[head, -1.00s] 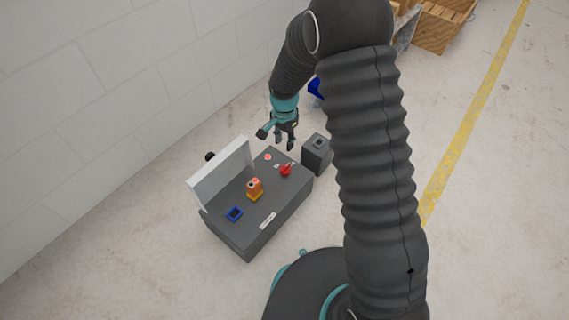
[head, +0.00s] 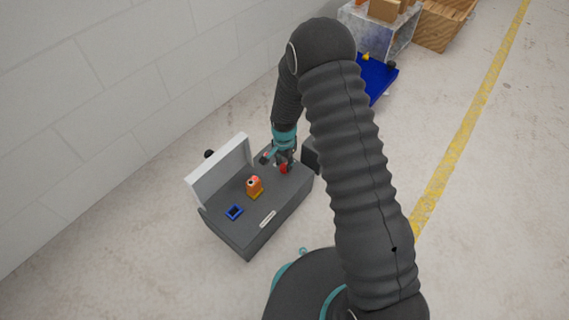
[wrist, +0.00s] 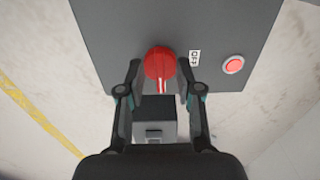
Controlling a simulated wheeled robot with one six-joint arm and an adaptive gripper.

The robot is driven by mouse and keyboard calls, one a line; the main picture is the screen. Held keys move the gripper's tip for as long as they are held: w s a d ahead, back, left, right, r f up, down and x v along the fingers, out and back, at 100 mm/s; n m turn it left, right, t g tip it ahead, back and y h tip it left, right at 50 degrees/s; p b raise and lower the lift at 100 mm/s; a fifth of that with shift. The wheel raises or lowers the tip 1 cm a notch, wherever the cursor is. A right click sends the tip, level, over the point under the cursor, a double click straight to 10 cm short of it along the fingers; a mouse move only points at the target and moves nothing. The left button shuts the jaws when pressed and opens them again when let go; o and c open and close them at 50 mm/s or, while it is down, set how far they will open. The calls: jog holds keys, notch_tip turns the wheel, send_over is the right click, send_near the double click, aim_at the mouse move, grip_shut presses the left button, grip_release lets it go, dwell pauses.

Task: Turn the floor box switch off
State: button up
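A red rotary switch (wrist: 160,63) with a white line on it sits on top of a large dark grey box (wrist: 110,30); the line points toward the bottom of the wrist view. In the head view the red switch (head: 284,169) is partly covered by my gripper (head: 279,161). In the wrist view my gripper (wrist: 159,75) is open, with one finger on each side of the red switch and no clear contact. A smaller dark floor box (wrist: 155,108) with a small grey switch (wrist: 153,133) on top stands beside the large box; in the head view it (head: 310,155) is mostly hidden by my arm.
The large box also carries a red round button (wrist: 233,65), a small label (wrist: 195,58), an orange block (head: 254,186), a blue square frame (head: 234,213) and an upright light panel (head: 220,170). A wall stands behind. A blue platform (head: 378,78) and wooden crate (head: 445,22) lie farther back.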

jog(key=shift+f, duration=0.15)
jog(key=shift+c, duration=0.3)
grip_shut()
